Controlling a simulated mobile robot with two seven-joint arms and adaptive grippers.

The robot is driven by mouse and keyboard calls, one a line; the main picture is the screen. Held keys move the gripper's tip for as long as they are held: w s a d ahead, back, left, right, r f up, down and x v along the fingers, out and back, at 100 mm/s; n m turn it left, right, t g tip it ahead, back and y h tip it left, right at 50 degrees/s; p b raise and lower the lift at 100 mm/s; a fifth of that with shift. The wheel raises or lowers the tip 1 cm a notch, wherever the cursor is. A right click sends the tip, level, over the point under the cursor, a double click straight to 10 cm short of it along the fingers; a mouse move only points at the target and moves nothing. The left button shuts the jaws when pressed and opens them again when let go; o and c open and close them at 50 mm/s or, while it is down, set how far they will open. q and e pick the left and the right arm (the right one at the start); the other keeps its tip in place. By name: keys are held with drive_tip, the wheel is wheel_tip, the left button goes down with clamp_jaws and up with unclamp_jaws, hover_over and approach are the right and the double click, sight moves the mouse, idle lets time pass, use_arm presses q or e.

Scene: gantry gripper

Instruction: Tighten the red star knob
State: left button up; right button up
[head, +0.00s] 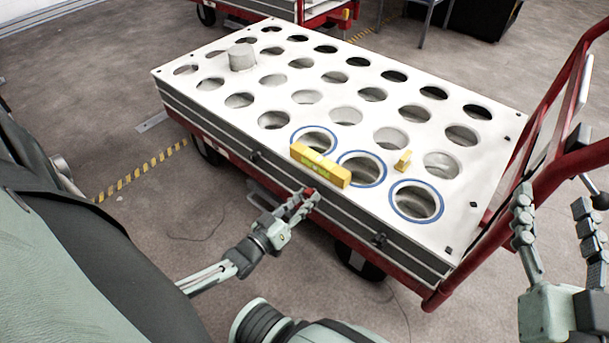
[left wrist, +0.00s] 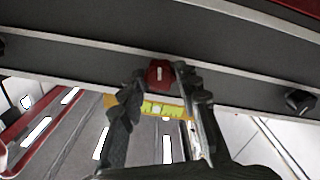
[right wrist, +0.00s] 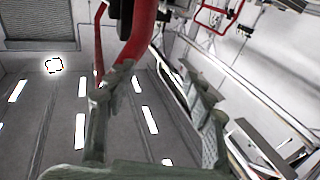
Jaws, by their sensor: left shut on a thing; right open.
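The red star knob (left wrist: 159,73) sits on the dark side rail of the cart in the left wrist view, between the fingertips of my left gripper (left wrist: 162,90). In the head view the knob (head: 309,192) is a small red spot, partly covered by the fingers. My left gripper (head: 305,197) is shut on the knob at the front side of the cart. My right gripper (head: 556,205) is open at the right edge of the head view, beside the red cart handle. The right wrist view shows its fingers (right wrist: 155,85) apart and empty.
The cart's white top plate (head: 300,75) has rows of round holes, some ringed blue. A yellow level (head: 320,165) lies near its front edge, with a small yellow block (head: 403,160) behind it. A black knob (head: 380,240) is further right on the rail. The red handle (head: 560,165) stands close to my right gripper.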

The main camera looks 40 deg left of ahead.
use_arm(q)
drive_tip(key=shift+o, duration=0.2)
drive_tip(key=shift+m, duration=1.3)
use_arm(e)
drive_tip(key=shift+w+d+f+g+h, duration=0.1)
drive_tip(key=shift+d+f+g+h, duration=0.25)
drive_tip(key=shift+f, duration=0.4)
drive_tip(key=shift+w+d+f+g+h, duration=0.15)
drive_tip(key=shift+d+f+g, duration=0.25)
drive_tip(key=shift+f, duration=0.35)
drive_tip(key=shift+a, duration=0.1)
use_arm(q)
drive_tip(key=o, duration=1.1)
use_arm(e)
drive_tip(key=shift+s, duration=0.1)
use_arm(q)
drive_tip(key=s, duration=0.8)
drive_tip(key=s+a, duration=0.1)
drive_tip(key=s, duration=0.3)
